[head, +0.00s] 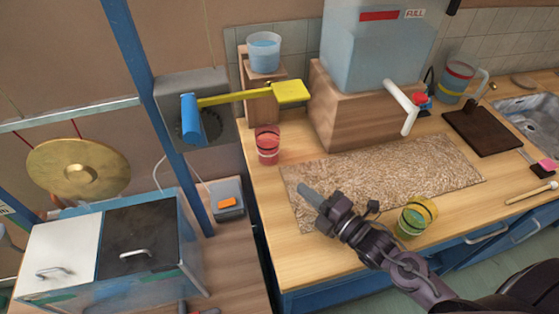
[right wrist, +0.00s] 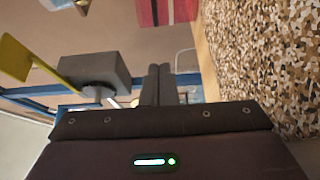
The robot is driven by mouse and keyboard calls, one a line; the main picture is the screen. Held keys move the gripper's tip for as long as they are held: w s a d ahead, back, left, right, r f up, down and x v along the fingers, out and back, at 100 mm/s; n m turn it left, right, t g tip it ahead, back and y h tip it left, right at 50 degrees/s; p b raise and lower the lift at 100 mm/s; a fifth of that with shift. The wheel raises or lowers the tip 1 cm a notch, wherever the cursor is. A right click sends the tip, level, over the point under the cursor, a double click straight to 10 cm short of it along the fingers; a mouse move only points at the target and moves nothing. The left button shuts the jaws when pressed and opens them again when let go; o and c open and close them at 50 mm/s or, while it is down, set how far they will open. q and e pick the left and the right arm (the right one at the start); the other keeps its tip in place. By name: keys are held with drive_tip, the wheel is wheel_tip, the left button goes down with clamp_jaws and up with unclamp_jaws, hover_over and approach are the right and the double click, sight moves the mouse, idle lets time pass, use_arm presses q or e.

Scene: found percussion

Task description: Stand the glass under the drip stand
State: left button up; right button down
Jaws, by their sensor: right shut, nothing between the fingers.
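A red see-through glass (head: 267,146) stands upright on the counter, just in front of a wooden stand (head: 262,104) that holds a cup of blue liquid (head: 264,54) on top. I take this stand to be the drip stand. A yellow-green glass (head: 411,222) stands at the counter's front, beside my right forearm. My right gripper (head: 311,196) is shut and empty over the left part of the speckled mat (head: 400,170), apart from both glasses. In the right wrist view its fingers (right wrist: 157,84) are together, with a red surface (right wrist: 168,12) beyond them. My left gripper is not in view.
A yellow lever (head: 240,97) reaches across to the stand above the red glass. A water tank (head: 375,55) with a white tap (head: 402,104) sits on a wooden block behind the mat. A dark board (head: 482,130) and a mug (head: 456,82) are at the right.

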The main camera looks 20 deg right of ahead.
drive_tip(key=p, duration=0.2)
approach(270, 151)
drive_tip(key=a, duration=0.1)
drive_tip(key=w+a, duration=0.1)
drive_tip(key=a, duration=0.1)
drive_tip(key=w+a, duration=0.1)
drive_tip(key=shift+a+r, duration=0.3)
drive_tip(key=shift+r, duration=0.1)
drive_tip(key=shift+w+d+f+p, duration=0.1)
drive_tip(key=shift+w+d+p, duration=0.2)
drive_tip(key=shift+w, duration=0.25)
drive_tip(key=shift+w+d+p, duration=0.15)
drive_tip(key=shift+w+p, duration=0.1)
drive_tip(key=shift+w, duration=0.25)
drive_tip(key=shift+w+d+f, duration=0.15)
drive_tip(key=shift+w+d, duration=0.1)
drive_tip(key=shift+w, duration=0.35)
drive_tip(key=shift+w, duration=0.1)
drive_tip(key=w+b, duration=0.1)
drive_tip(key=w, duration=0.1)
drive_tip(key=w+d+b, duration=0.1)
drive_tip(key=w+b, duration=0.1)
drive_tip(key=w+d+b, duration=0.1)
drive_tip(key=w, duration=0.1)
drive_tip(key=shift+w+f, duration=0.2)
drive_tip(key=shift+f, duration=0.05)
drive_tip(key=shift+w+r, duration=0.15)
drive_tip(key=shift+r, duration=0.15)
